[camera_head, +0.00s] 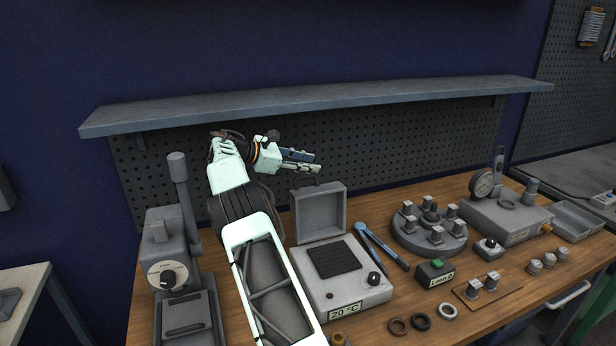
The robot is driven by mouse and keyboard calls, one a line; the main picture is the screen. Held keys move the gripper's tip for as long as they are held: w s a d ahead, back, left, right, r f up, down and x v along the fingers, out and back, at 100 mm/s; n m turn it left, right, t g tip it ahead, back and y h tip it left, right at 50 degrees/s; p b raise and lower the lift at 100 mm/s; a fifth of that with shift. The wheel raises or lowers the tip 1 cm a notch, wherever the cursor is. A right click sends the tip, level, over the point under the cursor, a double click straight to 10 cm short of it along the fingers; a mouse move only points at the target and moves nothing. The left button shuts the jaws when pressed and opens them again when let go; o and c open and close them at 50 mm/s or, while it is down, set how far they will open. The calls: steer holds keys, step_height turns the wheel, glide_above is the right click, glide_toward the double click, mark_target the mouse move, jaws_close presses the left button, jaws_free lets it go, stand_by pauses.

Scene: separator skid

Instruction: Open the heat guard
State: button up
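The heat guard (320,214) is a grey, box-like cover with a handle on its top edge. It stands upright at the back edge of the hot plate unit (347,288), with its hollow side facing forward. The dark plate (333,259) in front of it is uncovered. The unit has a black knob and a "20 °C" label. My gripper (316,163) is above and behind the guard, near the pegboard, pointing right. It appears apart from the guard and holds nothing I can see. The finger gap is too small to judge.
Blue-handled tongs (382,246) lie right of the hot plate. A round carousel (429,234) with several metal pieces stands farther right. A grey press (172,262) stands at the left. A shelf (320,101) hangs above my gripper. Rings (420,322) lie at the front edge.

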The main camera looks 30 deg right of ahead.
step_height(320, 180, up, 4)
steer(key=shift+r, duration=0.1)
stand_by(0.6)
